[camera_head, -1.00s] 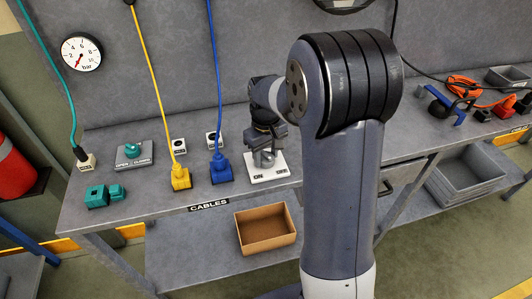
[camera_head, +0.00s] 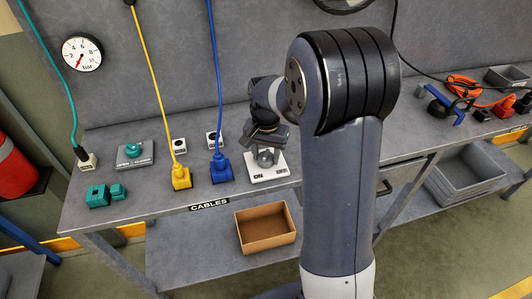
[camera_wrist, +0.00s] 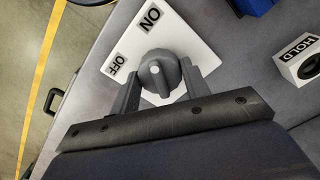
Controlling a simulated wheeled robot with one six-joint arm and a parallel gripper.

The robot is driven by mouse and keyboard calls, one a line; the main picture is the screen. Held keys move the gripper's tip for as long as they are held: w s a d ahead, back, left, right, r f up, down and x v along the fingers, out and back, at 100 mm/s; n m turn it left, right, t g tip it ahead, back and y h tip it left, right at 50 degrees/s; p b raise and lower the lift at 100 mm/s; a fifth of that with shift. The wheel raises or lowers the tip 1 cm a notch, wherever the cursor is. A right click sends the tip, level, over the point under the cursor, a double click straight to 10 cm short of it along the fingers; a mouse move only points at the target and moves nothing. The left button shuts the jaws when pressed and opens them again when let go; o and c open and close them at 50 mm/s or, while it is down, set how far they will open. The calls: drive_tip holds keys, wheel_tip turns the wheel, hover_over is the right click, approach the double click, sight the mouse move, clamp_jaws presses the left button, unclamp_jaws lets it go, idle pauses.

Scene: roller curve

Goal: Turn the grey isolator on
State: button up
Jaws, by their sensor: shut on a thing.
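The grey isolator is a round grey knob (camera_wrist: 163,78) on a white plate (camera_wrist: 198,40) marked ON and OFF. In the wrist view ON is at the plate's top and OFF at its left. The knob has a small white mark on its face; I cannot tell clearly which label it points at. My gripper (camera_wrist: 160,72) is shut on the knob, with one finger on each side. In the head view the white plate (camera_head: 257,176) lies on the bench below my gripper (camera_head: 264,151), which partly hides the knob.
A blue plug (camera_head: 221,170) with its cable stands close left of the plate, and a yellow plug (camera_head: 181,178) beyond it. A teal OPEN valve (camera_head: 134,153) is further left. A block marked HOLD (camera_wrist: 303,60) is near in the wrist view. A cardboard box (camera_head: 265,229) sits on the lower shelf.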

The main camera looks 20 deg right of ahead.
sight(266, 154)
drive_tip(key=shift+m, duration=1.2)
drive_tip(key=o, duration=1)
wheel_tip(266, 154, up, 11)
drive_tip(key=shift+f, duration=0.15)
wheel_tip(266, 154, down, 11)
drive_tip(key=shift+r, duration=0.1)
idle(0.3)
